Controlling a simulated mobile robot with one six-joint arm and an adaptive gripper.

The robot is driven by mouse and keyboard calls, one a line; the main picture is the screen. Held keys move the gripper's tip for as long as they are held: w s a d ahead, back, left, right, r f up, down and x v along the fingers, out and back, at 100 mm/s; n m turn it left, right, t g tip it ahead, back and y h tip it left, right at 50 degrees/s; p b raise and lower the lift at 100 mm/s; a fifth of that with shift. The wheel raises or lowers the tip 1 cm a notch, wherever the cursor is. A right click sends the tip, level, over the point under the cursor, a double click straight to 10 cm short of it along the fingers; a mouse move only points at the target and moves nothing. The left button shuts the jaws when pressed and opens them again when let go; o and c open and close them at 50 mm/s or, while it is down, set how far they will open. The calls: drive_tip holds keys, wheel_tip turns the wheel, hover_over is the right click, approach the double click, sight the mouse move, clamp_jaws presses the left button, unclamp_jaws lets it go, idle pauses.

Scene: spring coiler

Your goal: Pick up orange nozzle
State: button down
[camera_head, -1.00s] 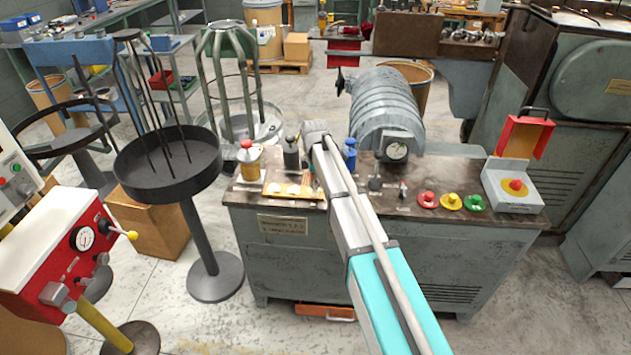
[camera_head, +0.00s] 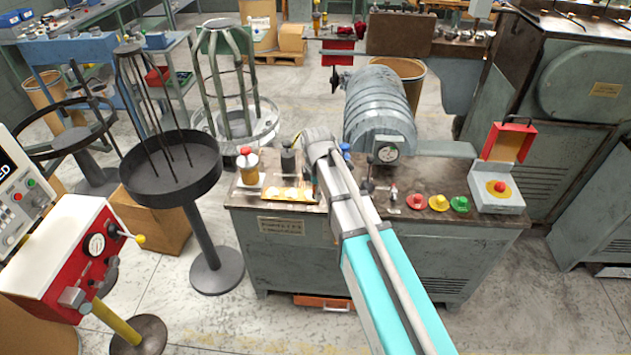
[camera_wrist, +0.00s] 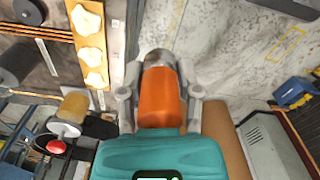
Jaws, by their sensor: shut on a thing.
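The orange nozzle (camera_wrist: 160,97) is in the middle of the wrist view, an orange cylinder with a grey metal end. My gripper (camera_wrist: 160,94) is shut on it, one finger against each side. The floor shows beyond the nozzle, close to the workbench edge. In the head view my arm reaches over the front of the workbench and covers the nozzle and most of the fingers.
A yellow plate with several pale knobs (camera_wrist: 90,47) lies on the bench beside the gripper. A red-capped bottle (camera_head: 248,167) and a dark cylinder (camera_head: 288,158) stand near it. Red, yellow and green buttons (camera_head: 438,203) sit right of my arm. A round black stand (camera_head: 171,180) is left.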

drive_tip(key=shift+s+d+r, duration=0.1)
drive_tip(key=shift+s+r, duration=0.1)
drive_tip(key=shift+s, duration=0.2)
drive_tip(key=shift+s+d+r, duration=0.1)
drive_tip(key=shift+s+r, duration=0.05)
drive_tip(key=shift+s, duration=0.25)
